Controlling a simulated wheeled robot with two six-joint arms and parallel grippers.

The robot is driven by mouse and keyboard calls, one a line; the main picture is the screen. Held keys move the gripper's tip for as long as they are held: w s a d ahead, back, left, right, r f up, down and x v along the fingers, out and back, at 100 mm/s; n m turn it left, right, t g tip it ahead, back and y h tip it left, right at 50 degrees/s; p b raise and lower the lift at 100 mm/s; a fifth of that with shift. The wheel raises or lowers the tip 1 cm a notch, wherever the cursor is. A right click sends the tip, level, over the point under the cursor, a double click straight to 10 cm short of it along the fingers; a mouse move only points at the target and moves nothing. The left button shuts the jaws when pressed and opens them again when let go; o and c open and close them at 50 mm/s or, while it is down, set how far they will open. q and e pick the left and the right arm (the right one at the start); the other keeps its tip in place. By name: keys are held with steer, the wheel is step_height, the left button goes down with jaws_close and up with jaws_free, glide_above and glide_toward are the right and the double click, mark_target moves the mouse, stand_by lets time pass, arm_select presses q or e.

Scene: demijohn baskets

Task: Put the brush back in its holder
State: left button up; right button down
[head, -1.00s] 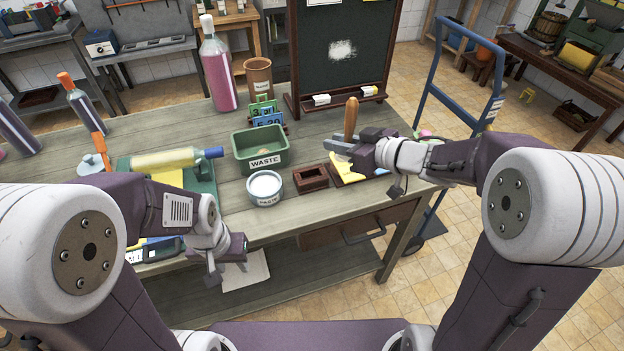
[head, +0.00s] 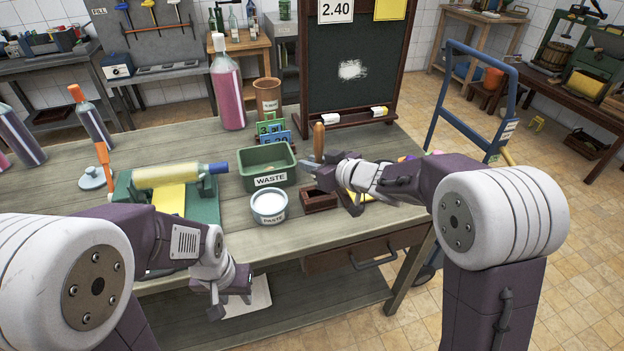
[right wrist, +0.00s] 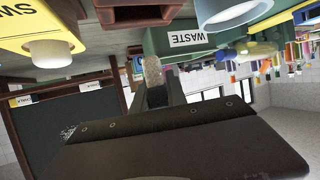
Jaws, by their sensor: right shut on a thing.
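The brush (head: 319,137) has a brown wooden handle that stands roughly upright. My right gripper (head: 314,163) is shut on it, above the table behind the small brown box. The right wrist view shows a pale, speckled part of the brush (right wrist: 153,72) between the fingers. The brown wooden box (head: 319,204) with an open top, seemingly the holder, sits on the table right of the paste pot (head: 269,207). It seems to show at the top of the right wrist view (right wrist: 138,17). My left gripper (head: 232,303) hangs open and empty in front of the table edge.
The green waste bin (head: 267,179) stands behind the paste pot. The chalkboard (head: 350,85), bottles and a brown cup (head: 267,97) stand further back. A blue trolley (head: 440,95) is beyond the right edge.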

mark_target(312, 187)
steer(key=shift+f+b, duration=1.05)
steer(key=shift+f, duration=0.95)
steer(key=shift+f, duration=0.2)
steer(key=shift+f, duration=0.15)
steer(key=c, duration=1.3)
jaws_free()
steer(key=shift+r, duration=0.6)
steer(key=p+v, duration=0.3)
steer(key=v, duration=0.9)
steer(key=shift+f, duration=0.15)
